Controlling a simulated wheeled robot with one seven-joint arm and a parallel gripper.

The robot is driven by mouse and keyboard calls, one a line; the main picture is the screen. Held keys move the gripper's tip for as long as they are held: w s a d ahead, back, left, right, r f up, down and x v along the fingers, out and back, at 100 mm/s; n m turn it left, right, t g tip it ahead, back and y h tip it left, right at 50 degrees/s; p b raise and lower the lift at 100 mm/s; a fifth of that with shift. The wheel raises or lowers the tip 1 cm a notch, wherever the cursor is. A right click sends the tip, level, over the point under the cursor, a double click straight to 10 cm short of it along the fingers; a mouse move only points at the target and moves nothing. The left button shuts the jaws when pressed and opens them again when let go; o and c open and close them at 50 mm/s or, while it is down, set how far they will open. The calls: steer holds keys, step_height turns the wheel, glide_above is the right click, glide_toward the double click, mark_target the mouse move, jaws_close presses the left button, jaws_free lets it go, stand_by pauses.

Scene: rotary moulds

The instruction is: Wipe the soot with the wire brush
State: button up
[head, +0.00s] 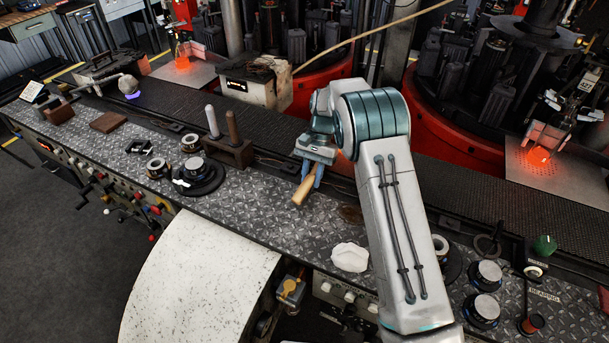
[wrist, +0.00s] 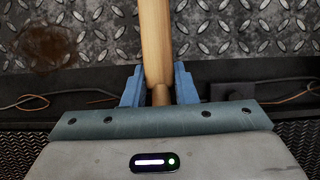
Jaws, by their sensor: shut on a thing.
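My gripper (head: 312,172) is shut on the light wooden handle of the wire brush (head: 301,192), over the metal bench. In the wrist view the blue fingers (wrist: 159,92) stand on either side of the handle (wrist: 154,40), which runs out past the top edge. The bristles cannot be made out in either view. The soot (head: 350,214) is a dark brown patch on the diamond-plate bench, right of the brush and partly beside my arm. In the wrist view the soot (wrist: 45,47) lies at the upper left, apart from the brush.
A crumpled white cloth (head: 350,257) lies nearer the bench's front edge. A wooden block (head: 235,154) with two upright pegs stands left of my gripper. Round black fittings (head: 199,177) sit further left. Red rotary machines with glowing moulds (head: 541,155) stand behind.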

steer(key=shift+s+d, duration=0.3)
steer(key=shift+d, duration=0.5)
steer(key=shift+s+d+r+p, duration=0.1)
steer(key=shift+r+p, duration=0.2)
step_height(320, 180, up, 2)
steer(key=shift+r, duration=0.1)
steer(key=shift+r+p, duration=1.2)
steer(key=shift+r, duration=0.1)
steer(key=shift+r+p, duration=0.9)
steer(key=shift+r, duration=0.5)
